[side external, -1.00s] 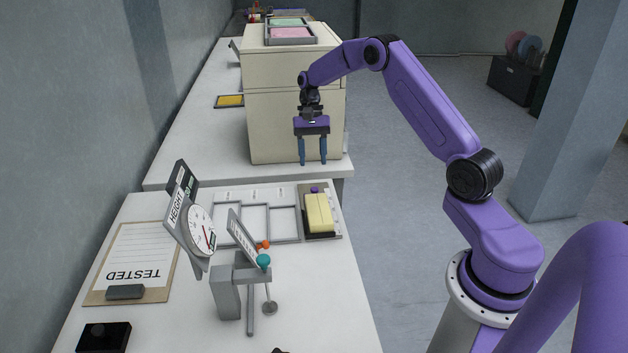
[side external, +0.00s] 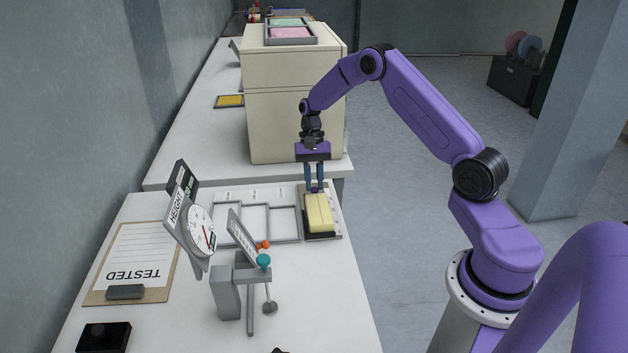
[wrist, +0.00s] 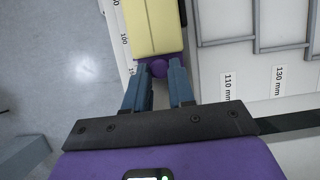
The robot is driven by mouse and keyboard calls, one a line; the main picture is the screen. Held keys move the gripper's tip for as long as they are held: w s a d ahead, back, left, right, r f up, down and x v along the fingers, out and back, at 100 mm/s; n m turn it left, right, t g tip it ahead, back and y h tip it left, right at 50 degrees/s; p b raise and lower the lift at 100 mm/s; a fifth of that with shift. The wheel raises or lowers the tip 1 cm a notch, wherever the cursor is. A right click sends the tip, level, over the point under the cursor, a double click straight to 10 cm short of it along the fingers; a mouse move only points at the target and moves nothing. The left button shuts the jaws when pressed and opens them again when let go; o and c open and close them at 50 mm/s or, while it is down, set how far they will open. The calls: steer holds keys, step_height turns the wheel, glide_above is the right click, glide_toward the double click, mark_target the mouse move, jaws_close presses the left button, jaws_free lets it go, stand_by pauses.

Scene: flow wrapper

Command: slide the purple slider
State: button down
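The purple slider has a round purple knob (wrist: 158,68), seen in the wrist view at the near end of the yellow block. My gripper (side external: 315,190) points down at the far end of the block's holder in the side view. In the side view the fingers hide most of the knob. The yellow block (side external: 319,213) lies in the dark-edged holder (side external: 336,224); it also shows in the wrist view (wrist: 151,25).
Grey rectangular frames (side external: 255,208) with mm labels lie left of the holder. A height gauge with a dial (side external: 199,230) and a grey stand (side external: 227,294) are nearer the camera. A cream cabinet (side external: 290,125) stands behind my gripper.

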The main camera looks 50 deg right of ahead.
steer(key=shift+w+d, duration=1.5)
steer(key=shift+w, duration=0.05)
steer(key=c, duration=0.9)
jaws_free()
steer(key=shift+c, duration=0.2)
steer(key=v, duration=1.2)
